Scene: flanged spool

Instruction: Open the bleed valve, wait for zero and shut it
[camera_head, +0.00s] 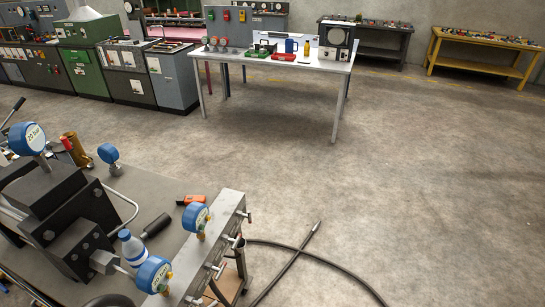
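A grey metal manifold (213,238) stands at the right edge of a workbench, lower left in the head view. Small valves with T-shaped handles (221,268) line its right side. I cannot tell which one is the bleed valve, or whether any is open. Two blue-cased gauges (195,217) and (153,274) sit on the manifold; their readings are too small to tell. A larger blue gauge (27,138) marked "20 bar" tops a black block (70,205) at the left. Neither of my grippers shows clearly.
The workbench (165,193) also holds another blue gauge (108,153), a bottle (131,245), a black cylinder (156,226) and an orange item (190,200). A black hose (292,262) lies on the floor at right. A white table (300,66) stands behind; the floor between is clear.

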